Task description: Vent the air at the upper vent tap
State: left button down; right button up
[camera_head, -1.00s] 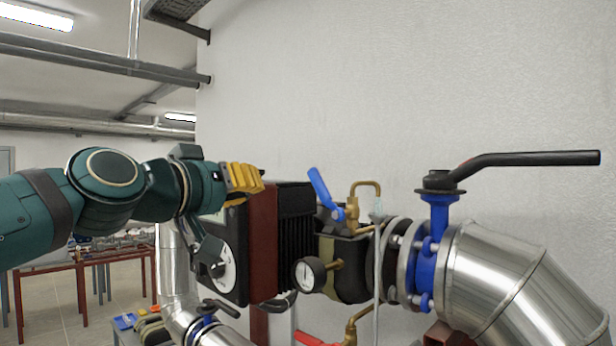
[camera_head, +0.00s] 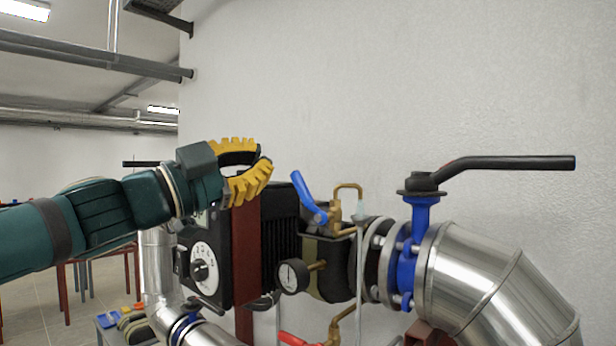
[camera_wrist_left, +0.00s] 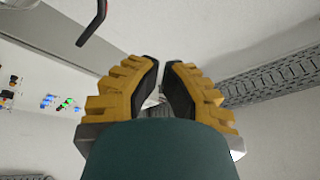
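The upper vent tap has a blue lever (camera_head: 309,198), tilted up to the left, on a brass body (camera_head: 335,212) with a bent brass outlet pipe (camera_head: 349,188). A clear tube hangs below the outlet. My left gripper (camera_head: 266,163), with yellow ribbed fingers, is left of the blue lever and apart from it, above the dark control box. It is empty, with a narrow gap between its fingertips, which also shows in the left wrist view (camera_wrist_left: 162,62). The tap cannot be made out in the left wrist view. My right gripper is not in view.
The dark control box (camera_head: 203,262) and red post (camera_head: 246,250) stand under my left gripper. A pressure gauge (camera_head: 291,276) and a lower red lever (camera_head: 292,339) sit below the tap. A long black valve handle (camera_head: 510,162) reaches right. The wall space above is clear.

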aim_at(307, 197)
pick_arm(q)
jog(key=w+d+f+m+g, duration=0.2)
jog(key=w+d, duration=0.4)
jog(key=w, duration=0.1)
jog(key=shift+d+f+h, duration=0.3)
jog(key=shift+d, duration=0.1)
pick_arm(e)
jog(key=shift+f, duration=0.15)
pick_arm(q)
jog(key=shift+w+a, duration=0.1)
jog(key=shift+a, duration=0.05)
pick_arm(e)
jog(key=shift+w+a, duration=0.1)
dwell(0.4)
